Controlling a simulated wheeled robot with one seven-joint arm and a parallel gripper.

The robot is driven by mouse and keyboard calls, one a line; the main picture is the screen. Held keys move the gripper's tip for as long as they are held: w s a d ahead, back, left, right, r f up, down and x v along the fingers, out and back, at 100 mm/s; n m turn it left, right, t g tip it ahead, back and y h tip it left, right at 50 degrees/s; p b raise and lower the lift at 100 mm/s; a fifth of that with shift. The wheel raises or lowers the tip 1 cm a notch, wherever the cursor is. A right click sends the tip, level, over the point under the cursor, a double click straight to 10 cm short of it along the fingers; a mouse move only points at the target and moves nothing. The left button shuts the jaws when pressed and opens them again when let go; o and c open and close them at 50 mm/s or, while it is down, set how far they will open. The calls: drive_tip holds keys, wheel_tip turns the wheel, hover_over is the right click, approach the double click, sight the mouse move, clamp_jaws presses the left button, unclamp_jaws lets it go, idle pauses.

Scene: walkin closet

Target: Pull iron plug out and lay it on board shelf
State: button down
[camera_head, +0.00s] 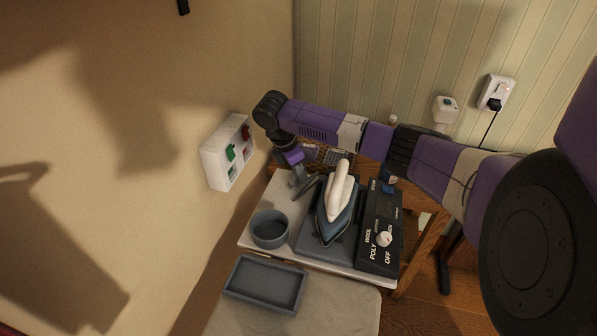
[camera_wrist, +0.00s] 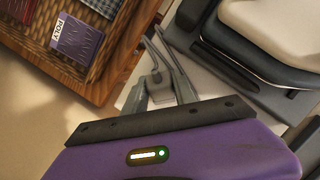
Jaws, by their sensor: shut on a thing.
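The iron (camera_head: 338,203), blue-grey with a white handle, stands on a dark pad on the ironing board's pale shelf (camera_head: 268,200). A black plug (camera_head: 494,104) with a black cord sits in the white wall socket (camera_head: 498,90) at the right; whether it is the iron's plug I cannot tell. My gripper (camera_head: 306,187) is low over the shelf, left of the iron and away from that socket. In the wrist view my gripper (camera_wrist: 153,40) has its fingers converging, shut on a small grey thing (camera_wrist: 158,79) that I cannot identify clearly.
A round grey bowl (camera_head: 269,229) and a grey tray (camera_head: 265,285) are in front. A dial box (camera_head: 381,235) stands right of the iron. A white panel (camera_head: 227,153) with green and red parts is on the left wall. A wicker basket (camera_wrist: 95,62) is behind.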

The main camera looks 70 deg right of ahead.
drive_tip(key=shift+f, duration=0.1)
drive_tip(key=c, duration=0.9)
unclamp_jaws()
drive_tip(key=shift+b+v, duration=0.5)
drive_tip(key=shift+v, duration=3.45)
